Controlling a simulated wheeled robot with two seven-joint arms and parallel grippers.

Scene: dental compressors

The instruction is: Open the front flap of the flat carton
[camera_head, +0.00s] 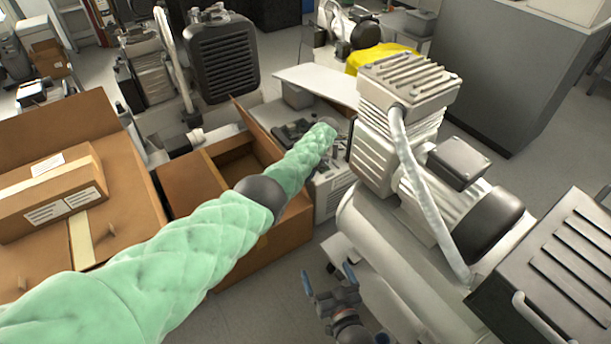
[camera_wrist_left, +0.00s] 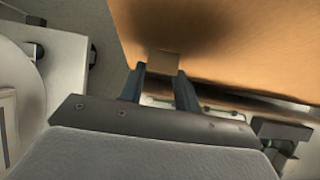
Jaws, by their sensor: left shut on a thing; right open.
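A brown carton (camera_head: 190,188) stands on the floor in the head view, its top partly open with a dark inside showing. A raised cardboard flap (camera_head: 256,130) stands at its far right side. My left arm, in a green sleeve, crosses in front of the carton and hides part of it. In the left wrist view, my left gripper (camera_wrist_left: 162,82) is shut on a small brown cardboard piece, against a broad cardboard panel (camera_wrist_left: 230,45). In the head view its fingers cannot be made out. My right gripper (camera_head: 329,282) is open and empty, low beside the compressor tank.
A compressor (camera_head: 400,140) with a white tank (camera_head: 385,240) stands close on the right. A dark ribbed unit (camera_head: 224,58) stands behind. Grey floor shows at the lower middle.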

